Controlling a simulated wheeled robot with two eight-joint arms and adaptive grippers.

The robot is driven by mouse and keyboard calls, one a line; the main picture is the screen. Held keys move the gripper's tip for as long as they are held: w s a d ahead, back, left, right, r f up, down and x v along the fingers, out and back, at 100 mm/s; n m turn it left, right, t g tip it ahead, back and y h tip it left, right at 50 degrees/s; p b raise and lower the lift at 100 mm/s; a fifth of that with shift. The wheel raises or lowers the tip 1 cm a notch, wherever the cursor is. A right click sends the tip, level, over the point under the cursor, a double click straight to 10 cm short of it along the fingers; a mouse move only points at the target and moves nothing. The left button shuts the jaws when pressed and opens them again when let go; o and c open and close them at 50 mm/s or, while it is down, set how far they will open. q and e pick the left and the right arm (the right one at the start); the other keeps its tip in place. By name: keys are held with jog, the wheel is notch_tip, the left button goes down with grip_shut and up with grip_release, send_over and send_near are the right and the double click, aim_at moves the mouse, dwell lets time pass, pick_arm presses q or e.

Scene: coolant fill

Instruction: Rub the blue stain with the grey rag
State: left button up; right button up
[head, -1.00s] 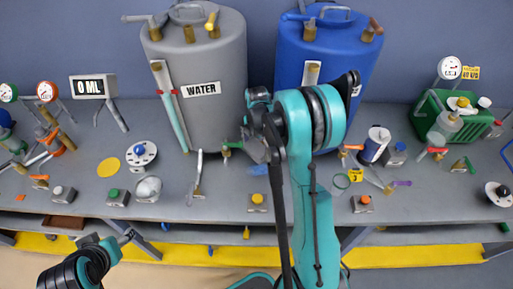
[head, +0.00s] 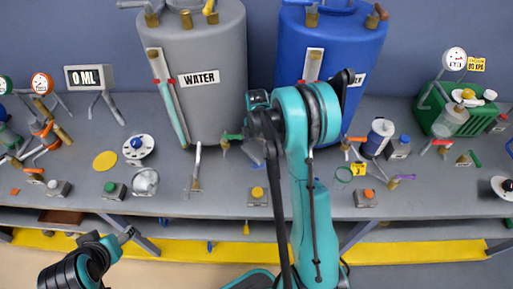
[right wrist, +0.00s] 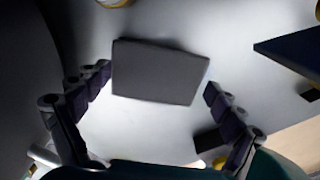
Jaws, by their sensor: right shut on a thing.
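The grey rag (right wrist: 160,72) is a flat grey rectangle between the two fingers of my right gripper (right wrist: 158,84) in the right wrist view. The fingers reach its left and right edges, and the gripper is shut on it. In the head view my right arm reaches over the middle of the bench, and its wrist hides the rag and most of the gripper. My left gripper (head: 126,236) is at the lower left, in front of the bench, too small to read.
A grey WATER tank (head: 205,110) and a blue tank (head: 345,55) stand behind the right arm. Valves, buttons and gauges are spread over the bench (head: 225,180). A yellow-topped button box (head: 257,197) is just left of the arm. A green canister (head: 437,100) stands at the right.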

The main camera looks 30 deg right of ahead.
jog(key=shift+f+b, duration=0.9)
jog(key=shift+f, duration=0.15)
